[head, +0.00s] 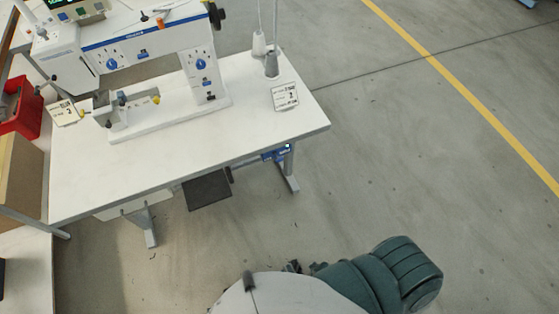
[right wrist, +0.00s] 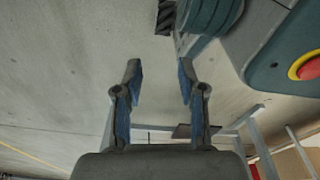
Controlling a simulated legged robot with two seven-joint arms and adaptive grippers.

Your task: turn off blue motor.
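A blue motor box (head: 275,154) with a small green light hangs under the right front part of the white table, near a table leg. In the head view, parts of my own body and arm fill the bottom, well in front of the motor; I cannot make out the fingers there. My left gripper is in neither view.
A red bin (head: 22,108) is at the left. Grey floor (head: 400,150) with a yellow line lies clear at the right.

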